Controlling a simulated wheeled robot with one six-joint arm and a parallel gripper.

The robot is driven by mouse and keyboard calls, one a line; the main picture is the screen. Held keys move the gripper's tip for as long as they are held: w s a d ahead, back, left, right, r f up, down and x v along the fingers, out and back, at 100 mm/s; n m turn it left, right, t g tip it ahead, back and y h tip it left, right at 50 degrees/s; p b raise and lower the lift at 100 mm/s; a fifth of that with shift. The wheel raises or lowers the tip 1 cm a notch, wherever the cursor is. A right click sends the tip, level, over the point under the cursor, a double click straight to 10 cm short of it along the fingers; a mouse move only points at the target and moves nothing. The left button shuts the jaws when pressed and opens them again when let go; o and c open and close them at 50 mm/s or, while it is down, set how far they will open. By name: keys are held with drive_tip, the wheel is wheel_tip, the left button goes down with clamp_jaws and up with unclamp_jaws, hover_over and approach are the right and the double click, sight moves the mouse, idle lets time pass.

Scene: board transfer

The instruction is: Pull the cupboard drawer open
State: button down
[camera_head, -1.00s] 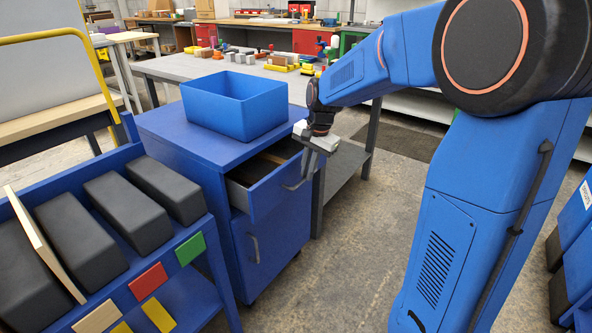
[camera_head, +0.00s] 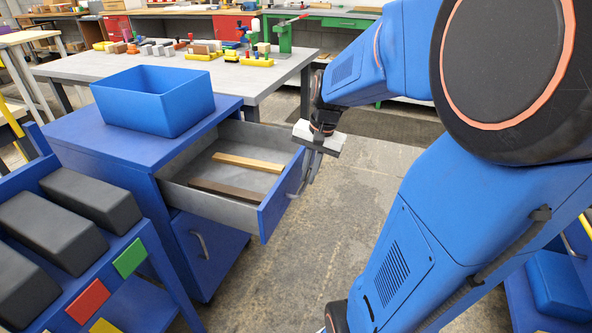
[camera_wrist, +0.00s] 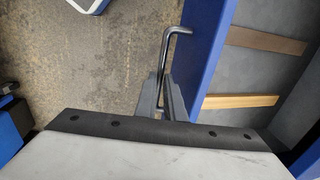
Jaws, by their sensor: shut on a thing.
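The blue cupboard (camera_head: 62,140) stands at the left in the head view, with its top drawer (camera_head: 272,209) pulled well out. The drawer's grey inside shows a light wooden strip (camera_head: 248,163) and a dark brown strip (camera_head: 225,194) lying flat. The drawer's bar handle (camera_wrist: 178,32) shows in the wrist view, beside the blue drawer front (camera_wrist: 209,50). My gripper (camera_wrist: 166,92) is shut on the handle, its fingers pointing along the drawer front. In the head view my gripper (camera_head: 313,160) is at the drawer front's outer side, and its fingertips are partly hidden.
A blue bin (camera_head: 155,100) stands on the cupboard top. A rack with black blocks (camera_head: 93,198) is at the left. A grey table (camera_head: 190,70) with small parts is behind. The floor (camera_head: 285,285) before the drawer is clear.

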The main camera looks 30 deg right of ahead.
drive_tip(key=shift+s+d, duration=0.3)
drive_tip(key=shift+s, duration=0.15)
drive_tip(key=c, duration=1.8)
unclamp_jaws()
drive_tip(key=shift+c, duration=0.2)
drive_tip(key=shift+r, duration=0.1)
wheel_tip(320, 180, up, 17)
drive_tip(key=s+d, duration=0.2)
drive_tip(key=shift+s, duration=0.3)
